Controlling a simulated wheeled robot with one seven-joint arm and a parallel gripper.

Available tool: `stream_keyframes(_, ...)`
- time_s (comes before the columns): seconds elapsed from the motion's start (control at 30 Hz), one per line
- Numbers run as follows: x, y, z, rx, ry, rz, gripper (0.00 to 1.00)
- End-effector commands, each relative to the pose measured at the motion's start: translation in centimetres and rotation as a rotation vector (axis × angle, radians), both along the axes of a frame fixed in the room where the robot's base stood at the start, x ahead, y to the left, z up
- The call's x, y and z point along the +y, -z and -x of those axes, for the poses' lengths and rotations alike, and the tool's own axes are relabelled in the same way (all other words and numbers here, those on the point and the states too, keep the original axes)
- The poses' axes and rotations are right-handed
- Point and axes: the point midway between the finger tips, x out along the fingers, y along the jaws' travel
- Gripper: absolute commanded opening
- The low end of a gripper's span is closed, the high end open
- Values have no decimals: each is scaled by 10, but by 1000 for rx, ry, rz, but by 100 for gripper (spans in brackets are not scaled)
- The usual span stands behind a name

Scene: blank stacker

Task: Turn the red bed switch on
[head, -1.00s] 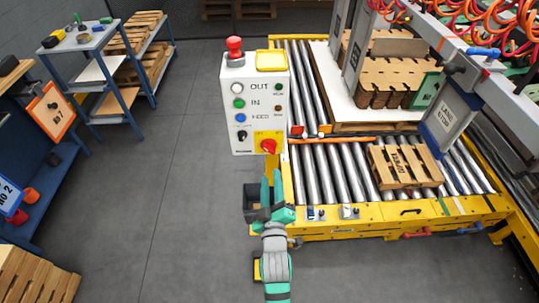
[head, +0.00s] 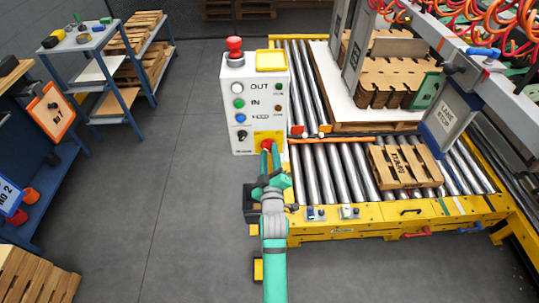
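The red bed switch (head: 266,145) is a rotary knob on a yellow plate at the lower right of the white control box. My gripper (head: 269,152) has its teal fingertips right at the knob and overlaps its lower part. A gap shows between the two fingers, so it looks open. I cannot tell whether the fingertips touch the knob, and its turned position is not clear because the fingers partly hide it.
The white control box (head: 236,96) carries other buttons, a dark selector (head: 241,135) and a red mushroom button (head: 234,46) on top. The roller conveyor (head: 335,165), with a wooden pallet (head: 403,167), lies to the right. Bare floor (head: 180,190) is open on the left.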

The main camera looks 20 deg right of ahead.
Motion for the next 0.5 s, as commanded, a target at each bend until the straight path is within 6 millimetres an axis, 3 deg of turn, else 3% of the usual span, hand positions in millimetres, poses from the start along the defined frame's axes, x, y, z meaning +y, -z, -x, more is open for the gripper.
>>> stream_keyframes(0.2, 0, 0, 0, 0, 0, 0, 31)
stream_keyframes(0.23, 0, 0, 0, 0, 0, 0, 29)
stream_keyframes(0.37, 0, 0, 0, 0, 0, 0, 0)
stream_keyframes(0.5, 0, 0, 0, 0, 0, 0, 0)
